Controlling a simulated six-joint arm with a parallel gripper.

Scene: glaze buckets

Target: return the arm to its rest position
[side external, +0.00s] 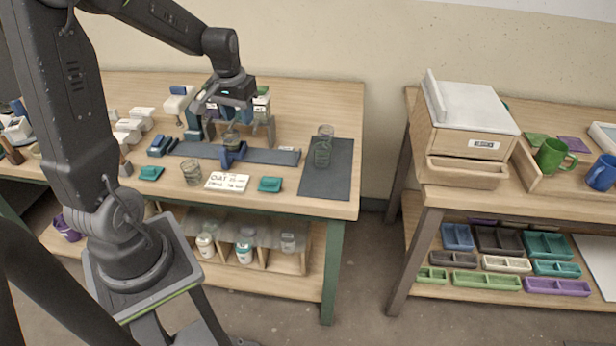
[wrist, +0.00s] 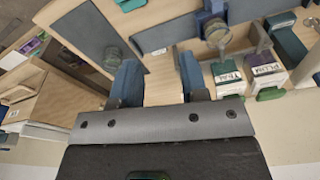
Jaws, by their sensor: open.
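My gripper (side external: 238,127) hangs above the back of the left workbench (side external: 340,105), with its fingers apart. In the wrist view my gripper (wrist: 160,78) shows two blue-grey fingers with only bare tabletop between them. A small round glass vessel on a blue stand (side external: 232,153) is on the bench just in front of and below the gripper. In the wrist view this stand (wrist: 210,22) is beyond the right finger. White boxes labelled TEAL (wrist: 227,75) and PLUM (wrist: 266,72) are close to the right finger.
Stacked glasses (side external: 322,152) stand on a dark mat (side external: 325,180) at the bench's right. A glass jar (side external: 191,173), a lettered card (side external: 227,181) and teal blocks (side external: 270,184) line the front. Another bench right carries a wooden cabinet (side external: 468,140) and green mug (side external: 552,156).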

